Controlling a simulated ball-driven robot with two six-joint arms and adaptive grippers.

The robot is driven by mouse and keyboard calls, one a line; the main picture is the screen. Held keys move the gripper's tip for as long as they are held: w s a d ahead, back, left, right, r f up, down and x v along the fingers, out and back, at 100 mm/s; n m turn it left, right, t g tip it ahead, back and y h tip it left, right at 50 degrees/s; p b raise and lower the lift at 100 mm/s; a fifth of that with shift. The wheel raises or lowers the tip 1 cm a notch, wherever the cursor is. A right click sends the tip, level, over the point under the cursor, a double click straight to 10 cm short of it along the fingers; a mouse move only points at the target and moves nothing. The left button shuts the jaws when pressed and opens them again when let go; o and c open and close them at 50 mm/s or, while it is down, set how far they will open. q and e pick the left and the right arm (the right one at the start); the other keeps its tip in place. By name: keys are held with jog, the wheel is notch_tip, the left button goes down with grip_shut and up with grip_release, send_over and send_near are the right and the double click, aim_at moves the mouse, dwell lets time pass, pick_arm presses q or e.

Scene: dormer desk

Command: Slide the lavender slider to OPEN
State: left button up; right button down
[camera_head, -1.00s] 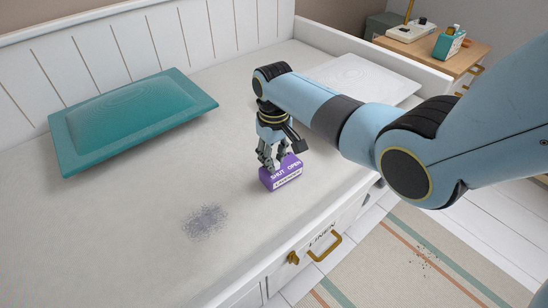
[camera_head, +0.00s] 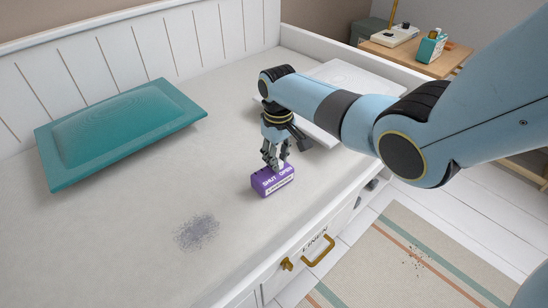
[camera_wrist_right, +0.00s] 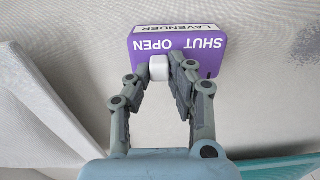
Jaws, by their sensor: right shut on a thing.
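A small purple box (camera_head: 272,182) lies on the white bed top in the head view, marked SHUT at left and OPEN at right, with a LAVENDER label. In the right wrist view the box (camera_wrist_right: 203,28) appears upside down. Its white slider knob (camera_wrist_right: 158,68) sits beside the word OPEN, at that word's side of the box. My right gripper (camera_head: 279,165) reaches down onto the box from behind. In the wrist view its fingers (camera_wrist_right: 160,75) are shut on the knob, one on each side. My left gripper is not in view.
A teal cushion (camera_head: 120,130) lies at the left and a white panel (camera_head: 355,76) behind my right arm. A grey speckled patch (camera_head: 197,232) is in front of the box. The drawer front with a brass handle (camera_head: 319,252) is below the front edge.

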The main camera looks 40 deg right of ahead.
jog(key=c, duration=1.2)
grip_release()
jog(key=shift+r, duration=0.1)
notch_tip(320, 180, up, 12)
jog(key=shift+f, duration=0.2)
